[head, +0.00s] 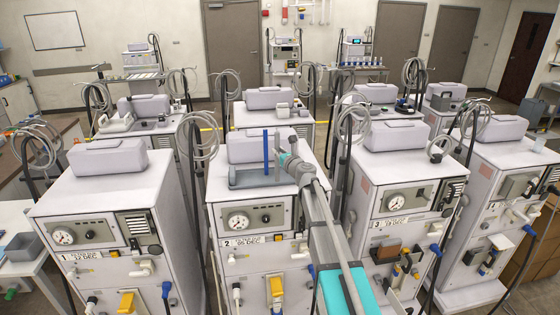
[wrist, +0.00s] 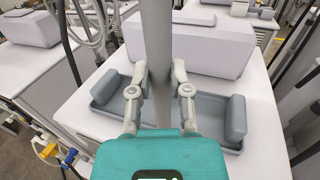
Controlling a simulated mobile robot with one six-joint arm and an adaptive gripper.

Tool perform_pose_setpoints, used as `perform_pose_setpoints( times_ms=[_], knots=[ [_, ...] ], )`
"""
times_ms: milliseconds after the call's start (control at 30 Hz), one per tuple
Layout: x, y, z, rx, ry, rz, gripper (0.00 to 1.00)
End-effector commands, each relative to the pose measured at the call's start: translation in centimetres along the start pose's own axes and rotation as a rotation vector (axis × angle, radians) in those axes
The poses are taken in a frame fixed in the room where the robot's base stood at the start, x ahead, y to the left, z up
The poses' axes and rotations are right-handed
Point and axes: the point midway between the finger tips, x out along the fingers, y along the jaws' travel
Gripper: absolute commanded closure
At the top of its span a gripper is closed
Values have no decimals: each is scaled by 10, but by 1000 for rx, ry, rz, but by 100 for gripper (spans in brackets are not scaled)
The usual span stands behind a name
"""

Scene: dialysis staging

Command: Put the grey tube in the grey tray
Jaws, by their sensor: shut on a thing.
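The grey tube (wrist: 157,45) stands upright between the two fingers of my gripper (wrist: 159,78) in the wrist view. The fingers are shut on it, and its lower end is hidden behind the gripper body. The grey tray (wrist: 103,113), with a rounded grey block at each end, lies on the white machine top beyond and below the fingers. In the head view, my gripper (head: 282,158) is over the right part of the tray (head: 243,182) on machine 2. I cannot tell whether the tube touches the tray.
A thin blue upright bar (head: 265,152) shows beside my gripper in the head view. A pale rounded case (head: 250,148) stands behind the tray. Neighbouring machines carry cases (head: 108,157) and coiled hoses (head: 353,122) on poles.

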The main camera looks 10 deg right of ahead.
Motion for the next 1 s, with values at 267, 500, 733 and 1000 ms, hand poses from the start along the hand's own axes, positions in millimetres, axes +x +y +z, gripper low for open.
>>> perform_pose_setpoints(
  times_ms=[267,500,733,1000],
  knots=[
    [8,0,-22,0,0,0,100],
    [7,0,-38,0,0,1,100],
    [7,0,-40,0,0,1,100],
    [7,1,-41,0,0,2,100]
  ],
)
